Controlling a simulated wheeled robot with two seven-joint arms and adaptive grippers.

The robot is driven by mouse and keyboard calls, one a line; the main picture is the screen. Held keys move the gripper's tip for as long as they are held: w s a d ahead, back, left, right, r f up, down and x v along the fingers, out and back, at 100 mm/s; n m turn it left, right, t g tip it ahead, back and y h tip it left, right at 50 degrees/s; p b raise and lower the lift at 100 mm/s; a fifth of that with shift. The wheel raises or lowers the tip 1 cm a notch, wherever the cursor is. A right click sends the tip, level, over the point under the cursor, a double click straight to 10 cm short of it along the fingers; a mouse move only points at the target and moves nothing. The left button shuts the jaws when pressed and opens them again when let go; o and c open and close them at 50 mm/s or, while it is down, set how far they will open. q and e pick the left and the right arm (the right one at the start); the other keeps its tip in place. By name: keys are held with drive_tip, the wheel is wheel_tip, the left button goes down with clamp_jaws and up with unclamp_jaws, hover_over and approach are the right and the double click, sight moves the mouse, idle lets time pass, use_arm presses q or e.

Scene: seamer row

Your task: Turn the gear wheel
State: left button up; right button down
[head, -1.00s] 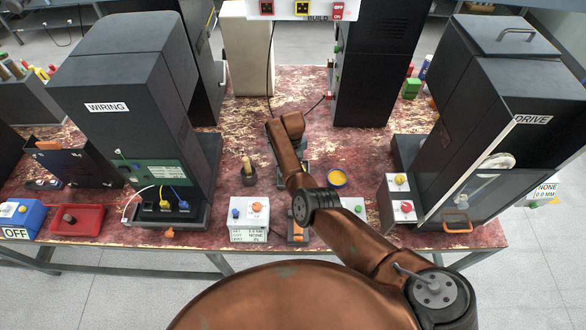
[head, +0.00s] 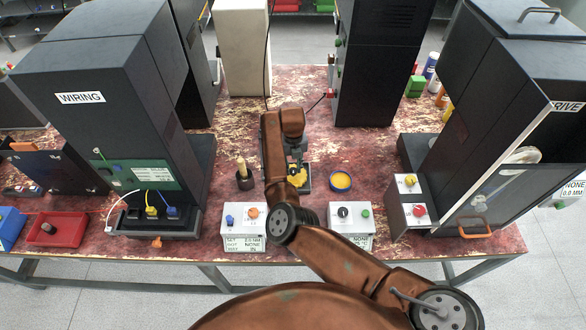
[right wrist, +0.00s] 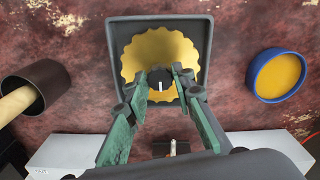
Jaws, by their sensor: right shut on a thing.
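The gear wheel (right wrist: 150,52) is a yellow disc with a scalloped edge, lying in a dark grey square tray (right wrist: 117,45). A black knob (right wrist: 160,84) with a white mark stands at its middle. In the right wrist view my right gripper (right wrist: 162,80) is shut on the knob, a finger on each side. In the head view a yellow part of the gear wheel (head: 299,179) shows below my right gripper (head: 295,166), and my arm hides much of the tray. My left gripper is not in view.
A blue-rimmed dish (head: 341,181) of yellow stuff stands to the right. A dark pot (head: 245,180) with a wooden handle stands to the left. Two white control boxes (head: 240,237) (head: 354,228) are in front. Tall black cabinets flank the bench.

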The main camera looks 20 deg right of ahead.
sight(293, 170)
drive_tip(key=shift+r, duration=0.1)
drive_tip(key=c, duration=1.7)
unclamp_jaws()
drive_tip(key=shift+o, duration=0.2)
wheel_tip(293, 170, up, 12)
